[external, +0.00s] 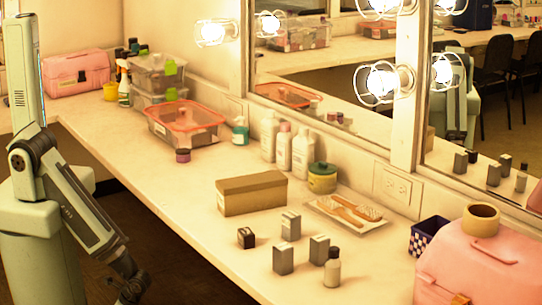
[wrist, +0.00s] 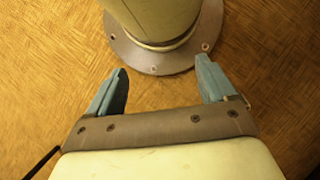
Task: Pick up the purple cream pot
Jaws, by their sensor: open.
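A small dark purple pot (external: 183,155), which looks like the purple cream pot, stands upright on the counter in the external view. It is just in front of the clear tub with the orange rim. In the wrist view my gripper (wrist: 161,65) is open, with its two blue-grey fingers apart and nothing between them. It points down at the wooden floor beside my own base. In the external view my arm hangs in front of the counter at the lower left, below and well apart from the pot. The pot is not in the wrist view.
The counter (external: 150,190) is clear in front of the pot. The orange-rimmed tub (external: 185,124) is close behind it. A tan box (external: 251,193), several small grey boxes and bottles stand to the right. Mirrors line the wall and repeat some things.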

